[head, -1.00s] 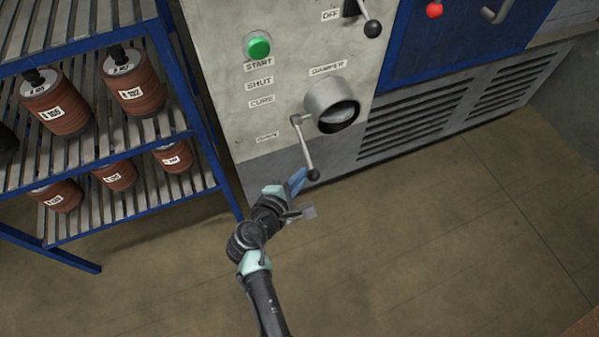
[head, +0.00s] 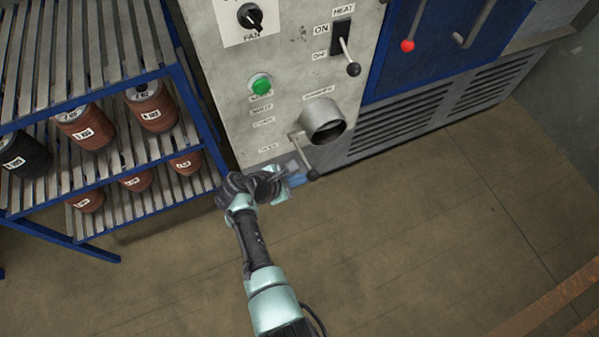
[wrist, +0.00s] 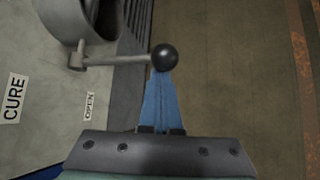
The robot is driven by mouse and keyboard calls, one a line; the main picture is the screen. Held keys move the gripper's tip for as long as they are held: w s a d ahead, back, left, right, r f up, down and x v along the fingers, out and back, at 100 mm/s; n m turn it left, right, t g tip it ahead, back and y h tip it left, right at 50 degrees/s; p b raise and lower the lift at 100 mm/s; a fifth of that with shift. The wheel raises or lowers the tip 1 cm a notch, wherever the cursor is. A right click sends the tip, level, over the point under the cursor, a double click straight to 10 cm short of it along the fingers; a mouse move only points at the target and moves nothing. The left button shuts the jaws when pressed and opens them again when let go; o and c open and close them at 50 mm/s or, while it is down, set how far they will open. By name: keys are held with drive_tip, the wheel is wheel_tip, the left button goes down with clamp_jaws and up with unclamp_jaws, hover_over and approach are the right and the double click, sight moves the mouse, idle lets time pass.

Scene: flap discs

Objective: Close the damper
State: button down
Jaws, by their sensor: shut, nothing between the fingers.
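The damper is a round grey metal pipe stub (head: 322,122) on the oven's pale front panel, and its mouth is dark. Its lever (head: 303,152) starts at the stub's left side and slopes down to a black ball knob (head: 312,174). In the wrist view the lever (wrist: 115,61) runs right to the knob (wrist: 164,57). My gripper (head: 297,178) is shut and empty, its blue fingers just left of the knob. In the wrist view the fingertips (wrist: 160,82) are right at the knob; I cannot tell whether they touch it. The labels CURE (wrist: 14,97) and OPEN (wrist: 90,105) are left of the lever.
A green button (head: 261,84), a fan dial (head: 250,17) and a heat switch (head: 344,40) are higher on the panel. A blue rack (head: 185,75) with several labelled spools stands at the left. The floor (head: 430,240) at right is clear.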

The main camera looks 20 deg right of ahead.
drive_tip(key=w+r+n+g, duration=0.1)
drive_tip(key=w+r+g, duration=0.2)
drive_tip(key=r, duration=0.5)
drive_tip(key=shift+n+g, duration=0.4)
drive_tip(key=shift+w, duration=0.15)
idle(0.5)
drive_tip(key=a+r, duration=0.3)
drive_tip(key=a, duration=0.5)
drive_tip(key=shift+w+a+r+p, duration=0.25)
drive_tip(key=shift+w+a+p, duration=0.1)
drive_tip(key=shift+w+p, duration=0.1)
